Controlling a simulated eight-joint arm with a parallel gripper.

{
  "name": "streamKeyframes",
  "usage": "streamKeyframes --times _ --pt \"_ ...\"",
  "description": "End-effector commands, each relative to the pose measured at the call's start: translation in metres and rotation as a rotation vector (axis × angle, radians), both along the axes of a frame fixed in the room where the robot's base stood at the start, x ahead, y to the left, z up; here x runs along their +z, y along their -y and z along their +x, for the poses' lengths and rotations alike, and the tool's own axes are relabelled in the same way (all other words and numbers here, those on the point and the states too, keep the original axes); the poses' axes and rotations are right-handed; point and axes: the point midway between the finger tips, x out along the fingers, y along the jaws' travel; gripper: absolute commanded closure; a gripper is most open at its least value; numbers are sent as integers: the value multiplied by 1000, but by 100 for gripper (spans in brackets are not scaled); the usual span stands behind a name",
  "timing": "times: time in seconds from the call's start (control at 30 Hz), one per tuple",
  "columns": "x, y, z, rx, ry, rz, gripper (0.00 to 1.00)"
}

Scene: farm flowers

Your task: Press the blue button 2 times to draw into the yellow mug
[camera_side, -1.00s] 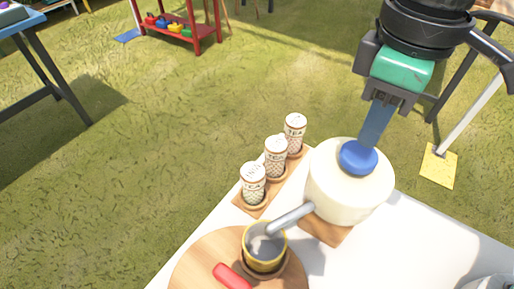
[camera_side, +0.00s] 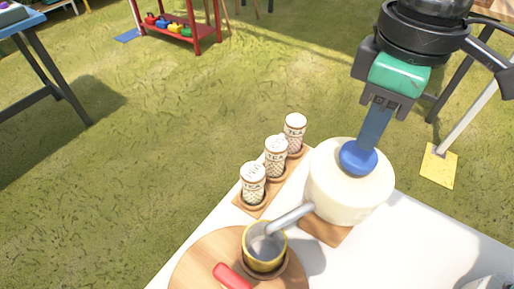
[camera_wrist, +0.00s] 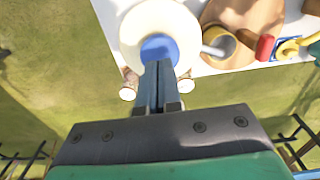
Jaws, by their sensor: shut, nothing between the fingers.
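The blue button (camera_side: 357,160) sits on top of a round cream dispenser (camera_side: 350,196) on the white table. My gripper (camera_side: 370,146) is shut with nothing between its fingers, and its tips are at the button, seeming to touch it. In the wrist view the closed fingers (camera_wrist: 158,66) overlap the near part of the button (camera_wrist: 157,46). The yellow mug (camera_side: 264,250) stands upright under the grey spout (camera_side: 290,217), on a wooden board. Grey shows inside the mug; I cannot tell whether it is liquid.
Several tea canisters (camera_side: 276,157) stand in a row left of the dispenser. A red handle (camera_side: 232,277) lies on the round wooden board (camera_side: 200,258) near the mug. The white table (camera_side: 415,240) is clear right of the dispenser.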

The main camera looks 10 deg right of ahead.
Motion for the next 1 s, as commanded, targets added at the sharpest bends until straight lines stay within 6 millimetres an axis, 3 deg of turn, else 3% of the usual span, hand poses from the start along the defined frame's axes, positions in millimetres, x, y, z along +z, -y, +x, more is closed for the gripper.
streamKeyframes --times 0.73,1.0 --pt "-27 0 0 0 0 0 100" --pt "-26 0 0 0 1 1 100"
